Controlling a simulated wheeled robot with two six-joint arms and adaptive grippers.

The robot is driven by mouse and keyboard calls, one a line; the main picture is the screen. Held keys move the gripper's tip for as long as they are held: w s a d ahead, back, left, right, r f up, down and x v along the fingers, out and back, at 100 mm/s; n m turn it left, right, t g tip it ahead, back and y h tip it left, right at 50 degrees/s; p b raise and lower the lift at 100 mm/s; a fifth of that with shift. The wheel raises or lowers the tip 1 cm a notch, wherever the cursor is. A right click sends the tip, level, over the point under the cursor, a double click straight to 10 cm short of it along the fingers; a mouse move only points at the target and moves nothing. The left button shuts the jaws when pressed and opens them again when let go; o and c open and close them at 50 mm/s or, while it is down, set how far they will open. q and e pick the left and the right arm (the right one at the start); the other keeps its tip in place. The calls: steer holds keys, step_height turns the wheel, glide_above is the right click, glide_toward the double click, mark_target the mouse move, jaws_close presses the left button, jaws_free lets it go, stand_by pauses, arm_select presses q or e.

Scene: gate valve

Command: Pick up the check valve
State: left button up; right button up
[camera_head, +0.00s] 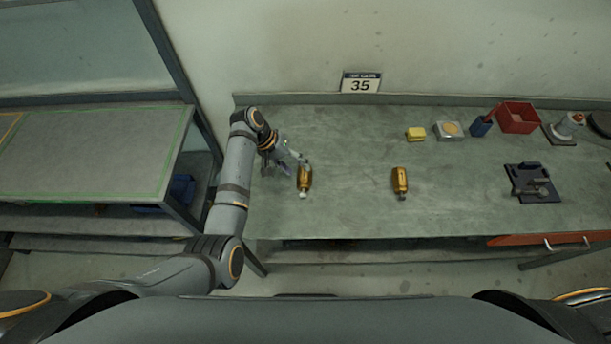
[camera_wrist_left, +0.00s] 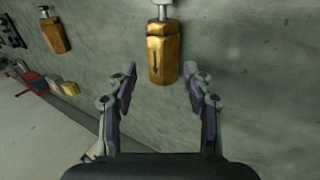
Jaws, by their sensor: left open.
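Two brass valve bodies with pale metal ends lie on the grey-green workbench (camera_head: 350,215). The left brass valve (camera_head: 305,180) is close to my left gripper (camera_head: 289,165). The other brass valve (camera_head: 400,181) lies near the middle of the bench. I cannot tell for sure which is the check valve. In the left wrist view the nearer brass valve (camera_wrist_left: 163,52), with a dark mark on its face, lies ahead of and between the open, empty fingers (camera_wrist_left: 160,70). The other brass valve (camera_wrist_left: 56,36) is at upper left there. My right gripper is out of view.
A yellow block (camera_head: 415,134), a pale box (camera_head: 449,131), a blue holder (camera_head: 481,126) and a red bin (camera_head: 518,117) stand at the back right. A dark fixture (camera_head: 532,184) is at the right. A sign reading 35 (camera_head: 361,83) is behind. The bench between the valves is clear.

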mark_target(301, 173)
arm_select(q)
steer(key=x, duration=0.4)
steer(key=shift+a+f+p, duration=0.15)
steer(key=shift+a+p, duration=0.1)
steer(key=shift+p, duration=0.15)
steer(key=shift+d, duration=0.1)
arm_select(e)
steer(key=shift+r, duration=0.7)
arm_select(q)
steer(key=c, duration=1)
steer(key=shift+c, duration=0.3)
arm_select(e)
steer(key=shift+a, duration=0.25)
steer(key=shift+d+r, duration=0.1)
